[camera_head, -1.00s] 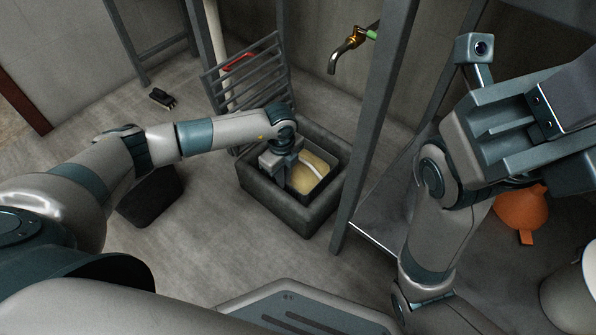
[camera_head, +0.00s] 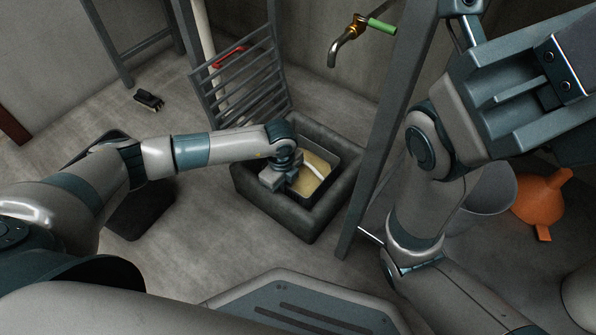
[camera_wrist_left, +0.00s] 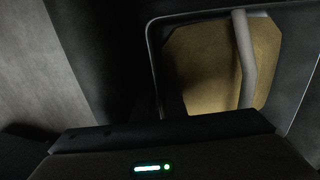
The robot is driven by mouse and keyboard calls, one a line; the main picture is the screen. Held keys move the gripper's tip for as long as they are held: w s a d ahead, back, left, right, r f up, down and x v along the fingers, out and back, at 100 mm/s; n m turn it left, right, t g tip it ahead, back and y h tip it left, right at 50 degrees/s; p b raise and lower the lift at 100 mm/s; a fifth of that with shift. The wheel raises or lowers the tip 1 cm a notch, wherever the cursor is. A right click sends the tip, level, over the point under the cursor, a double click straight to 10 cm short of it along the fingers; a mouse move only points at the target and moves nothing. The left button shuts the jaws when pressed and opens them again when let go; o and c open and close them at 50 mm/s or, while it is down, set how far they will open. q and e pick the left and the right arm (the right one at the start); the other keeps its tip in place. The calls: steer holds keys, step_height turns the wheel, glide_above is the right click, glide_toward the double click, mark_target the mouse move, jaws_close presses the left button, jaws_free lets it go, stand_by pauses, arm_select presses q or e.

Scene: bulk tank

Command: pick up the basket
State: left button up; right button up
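The basket (camera_head: 318,172) is a dark-rimmed container with a tan inside and a pale curved handle across it. It sits inside a dark square stone trough (camera_head: 290,214). My left gripper (camera_head: 277,181) is down in the trough at the basket's left side. Its fingertips are hidden, and I cannot tell whether it touches the basket. In the left wrist view the basket (camera_wrist_left: 205,75) and its handle show at the upper right, beyond the dark gripper body. My right gripper (camera_head: 525,100) is raised at the upper right, away from the basket; its opening cannot be made out.
A brass tap (camera_head: 345,45) juts from the wall behind the trough. A grey metal rack (camera_head: 240,85) leans behind it. A grey post (camera_head: 385,130) stands close to its right. An orange funnel (camera_head: 540,200) and a grey bucket (camera_head: 488,195) are at the right. A black brush (camera_head: 148,99) lies on the floor.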

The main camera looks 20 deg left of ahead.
arm_select(q)
steer(key=shift+d, duration=0.1)
steer(key=shift+c, duration=0.6)
jaws_close()
steer(key=shift+r, duration=0.1)
steer(key=shift+r, duration=0.15)
